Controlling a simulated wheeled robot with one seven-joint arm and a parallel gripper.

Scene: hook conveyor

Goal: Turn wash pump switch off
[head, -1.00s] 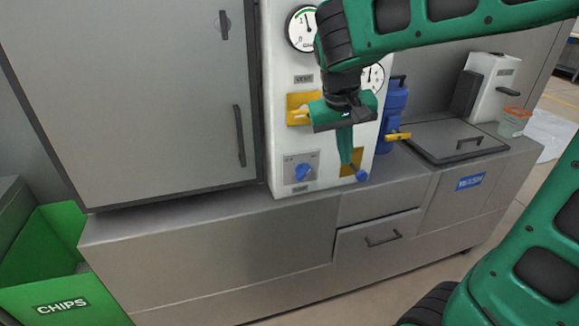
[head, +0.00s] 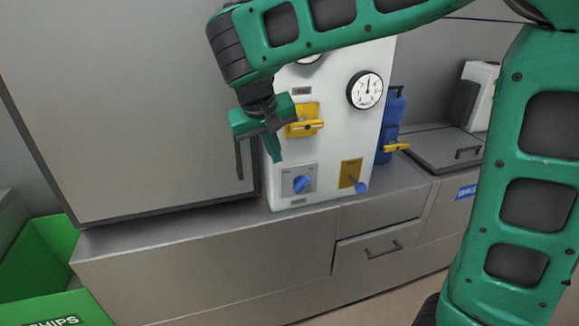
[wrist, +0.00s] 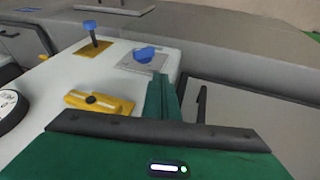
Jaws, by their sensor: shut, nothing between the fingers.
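A blue rotary knob (head: 301,184) sits on a grey plate low on the white control panel (head: 335,140). The label below it is too small to read, so I cannot tell if it is the wash pump switch. It also shows in the wrist view (wrist: 144,54), just beyond my fingertips. A blue-tipped lever (head: 361,187) on a yellow plate is to the knob's right; it shows in the wrist view (wrist: 89,25) too. My gripper (head: 275,158) is shut and empty, pointing down, up and left of the knob. It appears apart from the knob.
A yellow handle (head: 304,126) juts from the panel beside my gripper. A gauge (head: 365,90) is above right. A grey cabinet door with a dark handle (head: 239,158) is left. A blue valve body (head: 390,135) stands right of the panel. A green bin (head: 45,250) is at lower left.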

